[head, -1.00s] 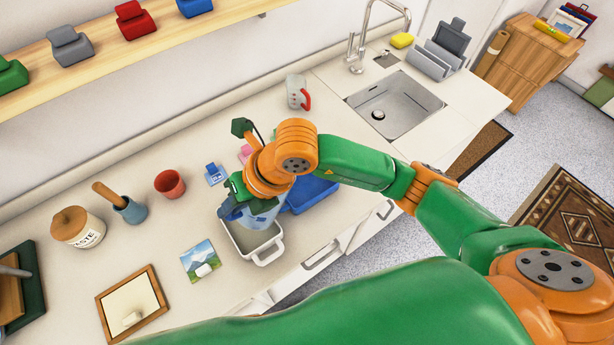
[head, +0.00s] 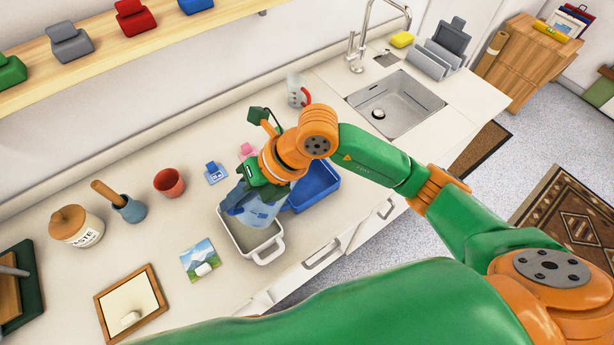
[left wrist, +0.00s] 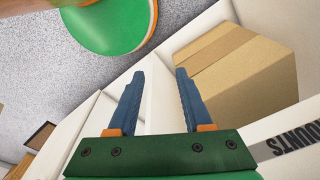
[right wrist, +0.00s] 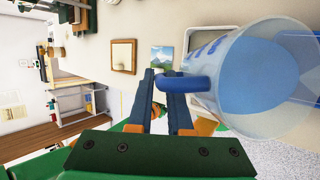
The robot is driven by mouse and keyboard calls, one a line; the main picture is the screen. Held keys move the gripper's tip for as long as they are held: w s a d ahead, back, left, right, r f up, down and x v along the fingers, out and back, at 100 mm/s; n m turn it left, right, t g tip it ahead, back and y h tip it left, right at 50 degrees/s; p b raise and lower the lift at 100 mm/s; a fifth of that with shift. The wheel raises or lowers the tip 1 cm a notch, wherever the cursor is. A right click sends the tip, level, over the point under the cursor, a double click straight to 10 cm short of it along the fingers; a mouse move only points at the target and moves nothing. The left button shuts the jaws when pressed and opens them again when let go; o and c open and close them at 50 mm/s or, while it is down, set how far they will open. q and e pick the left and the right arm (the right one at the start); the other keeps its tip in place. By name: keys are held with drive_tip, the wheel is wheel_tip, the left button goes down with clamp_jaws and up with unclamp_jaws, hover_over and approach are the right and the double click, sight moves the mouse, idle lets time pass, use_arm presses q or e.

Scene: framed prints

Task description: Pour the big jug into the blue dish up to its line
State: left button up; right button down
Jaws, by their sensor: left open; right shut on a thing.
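My right gripper (right wrist: 170,88) is shut on the blue handle (right wrist: 186,84) of the big jug (right wrist: 262,80), a clear vessel with blue liquid inside. In the head view the jug (head: 264,207) is held above the white dish (head: 238,240), close to the left side of the blue dish (head: 327,184). I see no stream from it, and its exact tilt is unclear. The blue dish is partly hidden by my right arm, and its line cannot be made out. My left gripper (left wrist: 155,85) is open and empty, seen in the left wrist view.
A red-handled jug (head: 294,90) stands near the sink (head: 390,104). A red cup (head: 169,184), a blue pot (head: 130,209), a lidded jar (head: 76,229) and a landscape print (head: 200,261) are on the counter. A cardboard box (left wrist: 235,72) is beside my left gripper.

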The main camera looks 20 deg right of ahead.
drive_tip(key=shift+w+d, duration=0.15)
drive_tip(key=shift+r, duration=0.15)
drive_tip(key=shift+w+d+y+b, duration=0.15)
drive_tip(key=shift+d+y+b, duration=0.1)
drive_tip(key=shift+y+b, duration=0.15)
drive_tip(key=shift+r+g, duration=0.1)
drive_tip(key=shift+g, duration=0.2)
drive_tip(key=shift+w+d+y+b, duration=0.1)
drive_tip(key=shift+d+y+b, duration=0.1)
drive_tip(key=shift+y+b, duration=0.2)
drive_tip(key=shift+r+m, duration=0.1)
drive_tip(key=shift+m, duration=0.2)
drive_tip(key=shift+d+r+y+b, duration=0.1)
drive_tip(key=shift+d+y+b, duration=0.1)
drive_tip(key=shift+y+b, duration=0.3)
drive_tip(key=shift+w+d+f+m+g+y+b, duration=0.35)
drive_tip(key=shift+d+f+y+b, duration=0.3)
drive_tip(key=shift+b, duration=1.3)
idle(0.4)
drive_tip(key=shift+w+d+r+g+y+b, duration=0.15)
drive_tip(key=shift+w+d+g+y+b, duration=0.3)
drive_tip(key=shift+y+b, duration=0.6)
idle(1.9)
